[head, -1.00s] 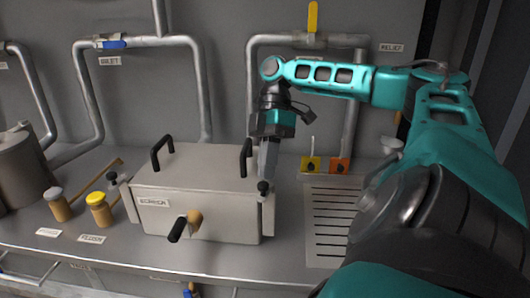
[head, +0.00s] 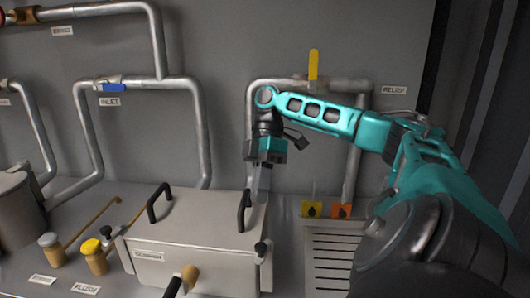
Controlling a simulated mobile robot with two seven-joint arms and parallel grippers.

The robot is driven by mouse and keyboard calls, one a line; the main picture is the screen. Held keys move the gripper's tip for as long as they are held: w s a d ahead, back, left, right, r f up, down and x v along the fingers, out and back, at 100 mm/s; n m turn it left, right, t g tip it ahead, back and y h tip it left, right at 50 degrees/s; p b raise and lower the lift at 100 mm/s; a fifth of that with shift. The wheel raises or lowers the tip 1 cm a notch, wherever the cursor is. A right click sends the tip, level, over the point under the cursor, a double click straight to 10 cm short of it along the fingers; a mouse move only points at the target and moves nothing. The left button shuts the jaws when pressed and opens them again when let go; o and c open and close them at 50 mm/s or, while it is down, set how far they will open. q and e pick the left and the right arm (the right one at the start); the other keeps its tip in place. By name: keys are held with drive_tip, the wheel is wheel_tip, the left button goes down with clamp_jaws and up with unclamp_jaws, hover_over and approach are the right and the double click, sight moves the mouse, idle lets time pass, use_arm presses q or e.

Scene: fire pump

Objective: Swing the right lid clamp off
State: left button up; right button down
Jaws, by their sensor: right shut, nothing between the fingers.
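The grey strainer box (head: 190,269) stands on the bench with its lid (head: 195,220) on. The right lid clamp (head: 265,272) stands upright against the box's right end, topped by a black knob (head: 260,248). The left lid clamp (head: 124,252), also with a black knob, is at the left end. My right gripper (head: 260,196) points down with its fingers together and empty. It is above and behind the right clamp's knob, apart from it in the picture, beside the right black lid handle (head: 244,212). My left gripper is out of view.
Two capped jars (head: 95,262) stand to the left. A pipe (head: 250,130) rises behind my right gripper.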

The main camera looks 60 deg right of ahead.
drive_tip(key=shift+p+v, duration=1.05)
drive_tip(key=shift+v, duration=1.9)
drive_tip(key=shift+s+a, duration=0.1)
drive_tip(key=shift+s, duration=0.05)
